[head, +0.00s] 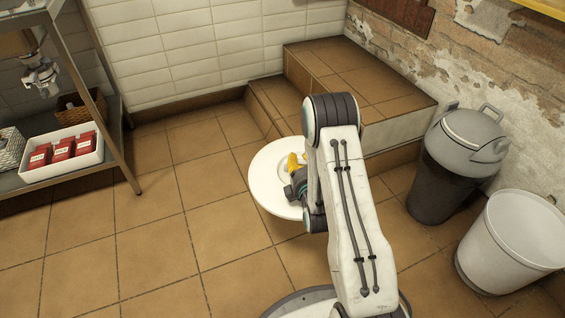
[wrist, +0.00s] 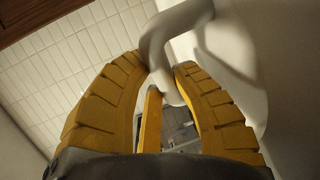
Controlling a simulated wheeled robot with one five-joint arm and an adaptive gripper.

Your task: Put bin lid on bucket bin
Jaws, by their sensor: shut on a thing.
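The bin lid (head: 264,185) is a white round disc, held in the air left of my arm in the head view. My gripper (head: 294,163) has yellow fingers and is shut on the lid's handle; the arm hides the lid's right side. In the wrist view, the yellow fingers of my gripper (wrist: 160,72) close around the curved white handle (wrist: 160,48), with the lid (wrist: 288,70) filling the right side. The bucket bin (head: 508,245) is white, upright and open-topped, on the floor at the lower right, well apart from the lid.
A dark grey bin with a lighter grey lid (head: 462,140) stands behind the bucket bin, near the brick wall. Tiled steps (head: 370,82) rise at the back. A metal shelf (head: 85,80) at left holds a white tray (head: 62,165) of red packets. The left and middle floor is clear.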

